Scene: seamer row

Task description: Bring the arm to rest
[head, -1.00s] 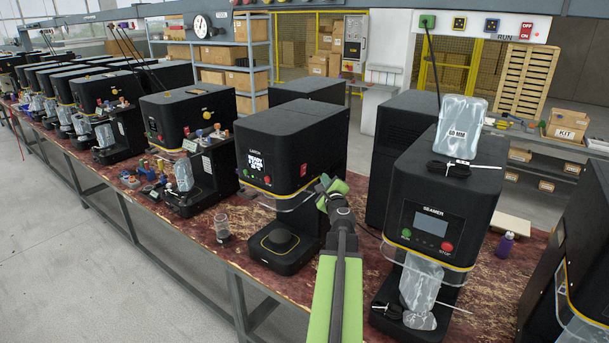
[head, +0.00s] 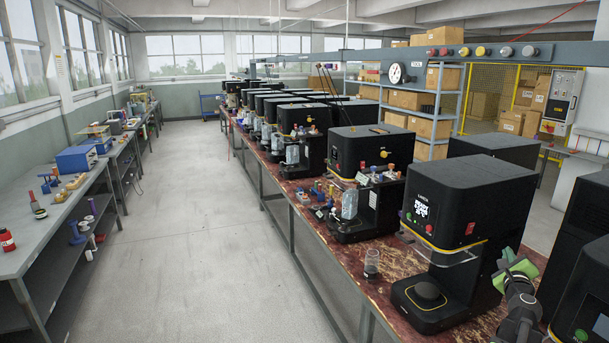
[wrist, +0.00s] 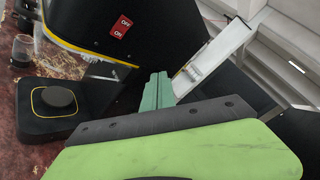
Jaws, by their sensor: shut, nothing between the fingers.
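My gripper (head: 515,268) shows at the lower right of the head view, at the end of my arm. It is beside the right side of a black machine (head: 470,190) with a lit display and a red switch. In the wrist view the green fingers (wrist: 158,90) are together with nothing between them. The same machine's dark body with its OFF/ON switch (wrist: 121,27) is just beyond them, and its round black pad (wrist: 55,98) is at the left. I cannot tell whether the gripper touches the machine.
A long worn red-brown bench (head: 400,322) carries a row of black machines. A clear cup (head: 372,264) stands near its front edge. Another black machine (head: 580,310) is close to the right of my arm. The grey aisle floor (head: 200,230) is clear, with a side bench (head: 40,232) along the left.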

